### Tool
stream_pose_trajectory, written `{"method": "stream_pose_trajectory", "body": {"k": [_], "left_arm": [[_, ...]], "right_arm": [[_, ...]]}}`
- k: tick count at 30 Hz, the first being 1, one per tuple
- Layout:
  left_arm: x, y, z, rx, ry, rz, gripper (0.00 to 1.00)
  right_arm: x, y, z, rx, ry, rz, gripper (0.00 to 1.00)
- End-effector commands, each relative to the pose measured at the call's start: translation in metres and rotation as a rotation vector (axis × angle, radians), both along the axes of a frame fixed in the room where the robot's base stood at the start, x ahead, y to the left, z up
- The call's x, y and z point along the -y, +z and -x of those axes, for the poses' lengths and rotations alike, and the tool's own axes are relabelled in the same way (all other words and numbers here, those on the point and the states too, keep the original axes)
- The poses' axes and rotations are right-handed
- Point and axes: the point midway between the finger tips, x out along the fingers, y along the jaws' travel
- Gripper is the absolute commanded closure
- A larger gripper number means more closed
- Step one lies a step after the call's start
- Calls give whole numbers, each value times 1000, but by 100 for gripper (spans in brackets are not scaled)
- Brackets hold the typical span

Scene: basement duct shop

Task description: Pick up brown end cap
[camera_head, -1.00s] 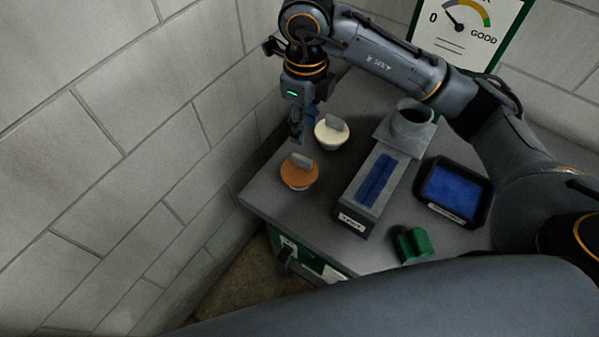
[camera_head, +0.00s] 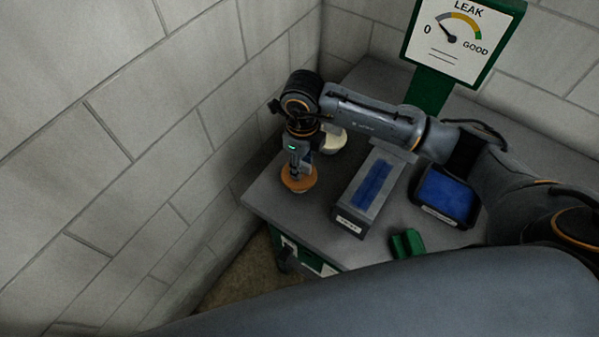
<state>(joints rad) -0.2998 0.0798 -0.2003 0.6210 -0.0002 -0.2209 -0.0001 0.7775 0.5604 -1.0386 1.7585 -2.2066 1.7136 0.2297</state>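The brown end cap (camera_head: 298,185) is a round orange-brown disc near the left edge of the grey bench top, in the head view. My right gripper (camera_head: 297,173) points down directly over it, with its fingers at the cap's upright grey grip tab. The fingers and wrist hide the tab, and I cannot tell whether they are closed on it. The cap appears to rest on the bench. My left gripper is not in view.
A cream cap (camera_head: 333,140) is partly hidden behind my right wrist. A grey box with blue slots (camera_head: 347,222), a black tray with a blue pad (camera_head: 470,214) and a green block (camera_head: 408,243) stand to the right. A block wall (camera_head: 150,180) rises close on the left.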

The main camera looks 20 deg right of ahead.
Motion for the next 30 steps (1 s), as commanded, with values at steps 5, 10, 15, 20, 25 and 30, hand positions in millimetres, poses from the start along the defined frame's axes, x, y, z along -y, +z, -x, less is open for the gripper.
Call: {"method": "stream_pose_trajectory", "body": {"k": [5,10,15,20,25,30], "left_arm": [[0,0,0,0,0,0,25],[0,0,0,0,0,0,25],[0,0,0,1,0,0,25],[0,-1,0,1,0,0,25],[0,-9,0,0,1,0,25],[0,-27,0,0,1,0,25]], "right_arm": [[0,0,0,0,0,0,74],[0,0,0,1,1,-1,100],[0,1,0,1,0,-1,100],[0,1,0,1,0,-1,100],[0,8,-1,3,2,-1,100],[-4,36,4,8,5,-5,100]]}}
